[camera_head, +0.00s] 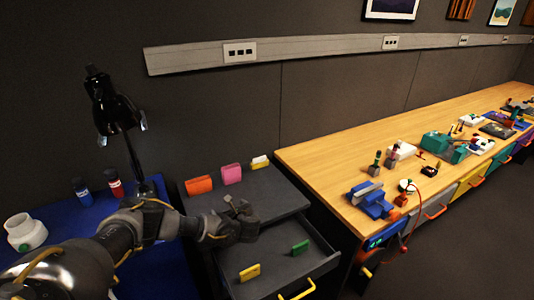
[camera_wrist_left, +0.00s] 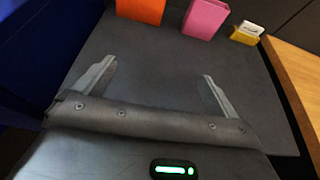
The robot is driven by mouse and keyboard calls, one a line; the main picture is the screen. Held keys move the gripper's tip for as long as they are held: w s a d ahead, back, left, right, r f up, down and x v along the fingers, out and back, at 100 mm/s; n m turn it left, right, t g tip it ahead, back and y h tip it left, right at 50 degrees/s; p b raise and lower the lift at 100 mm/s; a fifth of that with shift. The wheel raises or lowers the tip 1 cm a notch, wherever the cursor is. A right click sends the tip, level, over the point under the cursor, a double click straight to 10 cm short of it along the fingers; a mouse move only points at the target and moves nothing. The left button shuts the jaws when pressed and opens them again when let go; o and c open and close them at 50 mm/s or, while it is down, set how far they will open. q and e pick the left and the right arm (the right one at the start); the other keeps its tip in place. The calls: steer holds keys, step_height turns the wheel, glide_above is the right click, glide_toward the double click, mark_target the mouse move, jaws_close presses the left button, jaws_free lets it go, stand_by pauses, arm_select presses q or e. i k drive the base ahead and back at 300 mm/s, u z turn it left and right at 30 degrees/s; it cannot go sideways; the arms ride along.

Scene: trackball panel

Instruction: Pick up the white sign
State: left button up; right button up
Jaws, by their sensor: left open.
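The white sign (camera_head: 259,160) stands upright in a yellow holder at the back right of the dark cabinet top (camera_head: 285,203). In the left wrist view the white sign (camera_wrist_left: 252,27) and its yellow holder (camera_wrist_left: 243,38) are at the top right. My left gripper (camera_head: 232,207) is over the front part of the cabinet top, nearer to me than the sign and apart from it. In the left wrist view its two fingers (camera_wrist_left: 158,72) are spread with nothing between them. My right gripper is not in view.
An orange block (camera_head: 198,184) and a pink block (camera_head: 231,174) stand left of the sign. Below is an open drawer (camera_head: 312,268) with a yellow block (camera_head: 250,272) and a green block (camera_head: 300,247). A black lamp (camera_head: 112,112) rises at the left. A wooden desk (camera_head: 330,152) adjoins at right.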

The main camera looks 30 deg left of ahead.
mark_target(258, 160)
steer(key=i, duration=1.1)
